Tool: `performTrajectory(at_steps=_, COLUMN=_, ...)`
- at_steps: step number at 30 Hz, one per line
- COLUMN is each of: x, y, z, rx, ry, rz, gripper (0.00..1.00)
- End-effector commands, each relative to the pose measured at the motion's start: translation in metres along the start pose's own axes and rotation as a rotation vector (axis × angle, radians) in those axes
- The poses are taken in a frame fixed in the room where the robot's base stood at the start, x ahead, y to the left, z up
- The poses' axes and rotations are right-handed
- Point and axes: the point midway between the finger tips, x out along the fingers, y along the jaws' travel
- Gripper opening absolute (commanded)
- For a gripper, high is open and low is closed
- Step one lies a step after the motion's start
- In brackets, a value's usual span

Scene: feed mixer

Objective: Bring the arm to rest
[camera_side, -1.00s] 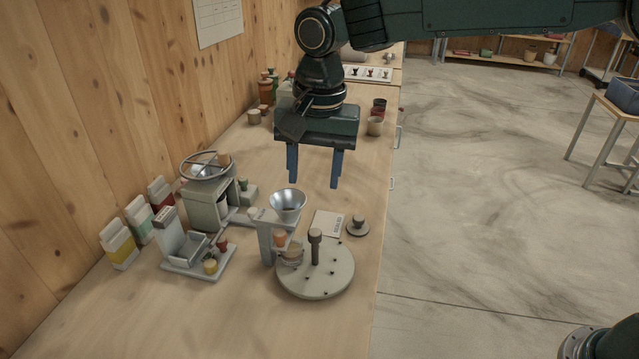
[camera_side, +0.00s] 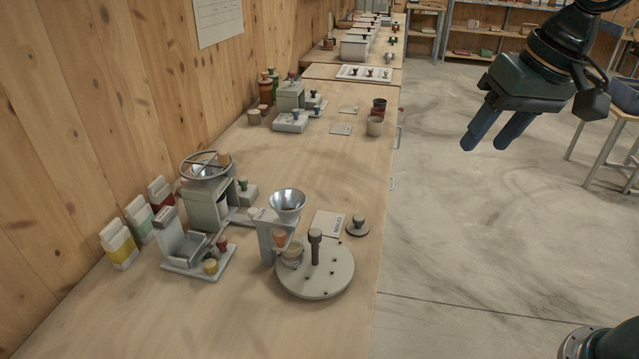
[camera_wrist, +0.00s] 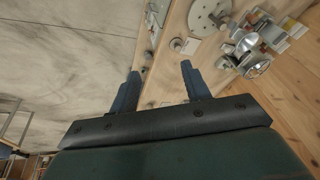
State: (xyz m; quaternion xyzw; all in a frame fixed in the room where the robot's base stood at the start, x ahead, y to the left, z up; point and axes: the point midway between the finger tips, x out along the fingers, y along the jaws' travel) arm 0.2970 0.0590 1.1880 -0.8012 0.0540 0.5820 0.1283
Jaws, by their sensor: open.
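My gripper (camera_side: 489,132) is at the upper right of the side view, above the concrete floor and to the right of the bench. Its two blue fingers are apart with nothing between them. They point down and to the left. In the wrist view my gripper (camera_wrist: 158,80) shows the same open, empty fingers, with the bench edge beyond them. The workbench (camera_side: 340,180) stands clear of my gripper on the left, with the feed-mixer equipment on it. Much of my arm is outside the side view.
On the bench are a round plate (camera_side: 335,280) with a post, a metal funnel (camera_side: 288,203), a grey mill (camera_side: 207,205) with a handwheel, a scale-like device (camera_side: 190,250) and several cartons (camera_side: 120,246). A small table (camera_side: 610,115) stands at the right. The floor (camera_side: 470,230) between is open.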

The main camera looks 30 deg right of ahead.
Motion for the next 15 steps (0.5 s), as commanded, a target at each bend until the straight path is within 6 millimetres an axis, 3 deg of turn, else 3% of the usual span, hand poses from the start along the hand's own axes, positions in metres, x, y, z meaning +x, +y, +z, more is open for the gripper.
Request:
performTrajectory(at_steps=6, x=-0.009, y=0.037, z=0.035, rx=-0.09, ry=0.065, rz=0.001, gripper=0.47)
performTrajectory(at_steps=15, x=-0.006, y=0.076, z=0.084, rx=-0.216, ry=0.143, rz=0.023, gripper=0.47)
